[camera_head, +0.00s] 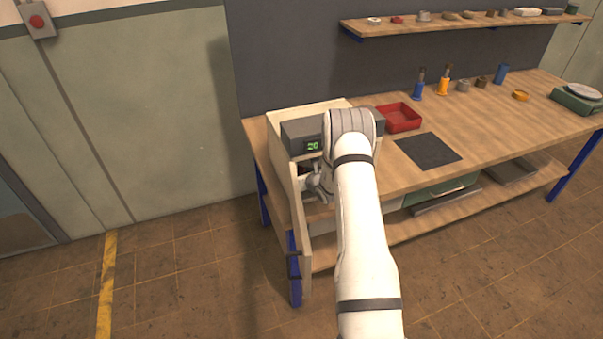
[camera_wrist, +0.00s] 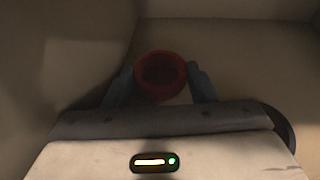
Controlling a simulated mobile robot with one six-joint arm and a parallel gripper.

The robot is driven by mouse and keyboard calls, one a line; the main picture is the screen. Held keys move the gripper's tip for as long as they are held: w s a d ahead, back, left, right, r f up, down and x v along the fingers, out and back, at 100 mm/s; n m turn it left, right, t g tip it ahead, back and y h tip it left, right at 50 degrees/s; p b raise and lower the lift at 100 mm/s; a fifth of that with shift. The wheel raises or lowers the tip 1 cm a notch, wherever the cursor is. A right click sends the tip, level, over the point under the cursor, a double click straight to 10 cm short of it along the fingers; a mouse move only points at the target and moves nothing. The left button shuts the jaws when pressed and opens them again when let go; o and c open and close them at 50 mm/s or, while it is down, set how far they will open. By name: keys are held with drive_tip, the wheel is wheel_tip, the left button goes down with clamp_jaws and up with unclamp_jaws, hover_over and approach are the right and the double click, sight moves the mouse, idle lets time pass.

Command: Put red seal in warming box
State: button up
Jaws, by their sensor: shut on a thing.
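The red seal (camera_wrist: 160,75) is a round red ring with a dark middle, seen in the wrist view between the two fingers of my gripper (camera_wrist: 161,84). The gripper is shut on it. Beige walls surround it in the wrist view, so the seal is inside the warming box (camera_head: 281,112). The box stands at the left end of the workbench, beige with a dark grey front panel and a green display that seems to read 20. Its door (camera_head: 300,215) hangs open toward the front. My arm hides much of the opening, and the seal does not show in the head view. Whether the seal touches the box floor I cannot tell.
A red tray (camera_head: 402,117) and a dark mat (camera_head: 428,151) lie on the bench right of the box. Blue and orange bottles (camera_head: 444,84) stand farther back. A shelf (camera_head: 460,22) with small parts hangs above. The floor left of the bench is clear.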

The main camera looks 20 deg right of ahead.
drive_tip(key=o, duration=0.7)
drive_tip(key=shift+f, duration=0.1)
drive_tip(key=shift+o, duration=0.2)
drive_tip(key=shift+r, duration=0.2)
drive_tip(key=shift+s+f, duration=0.1)
drive_tip(key=shift+s, duration=0.1)
drive_tip(key=s+b, duration=0.1)
drive_tip(key=s, duration=0.3)
drive_tip(key=s+d+b, duration=0.1)
drive_tip(key=s+b, duration=0.1)
drive_tip(key=s, duration=0.2)
drive_tip(key=s+d+b, duration=0.1)
drive_tip(key=s, duration=0.3)
drive_tip(key=shift+s+r, duration=0.3)
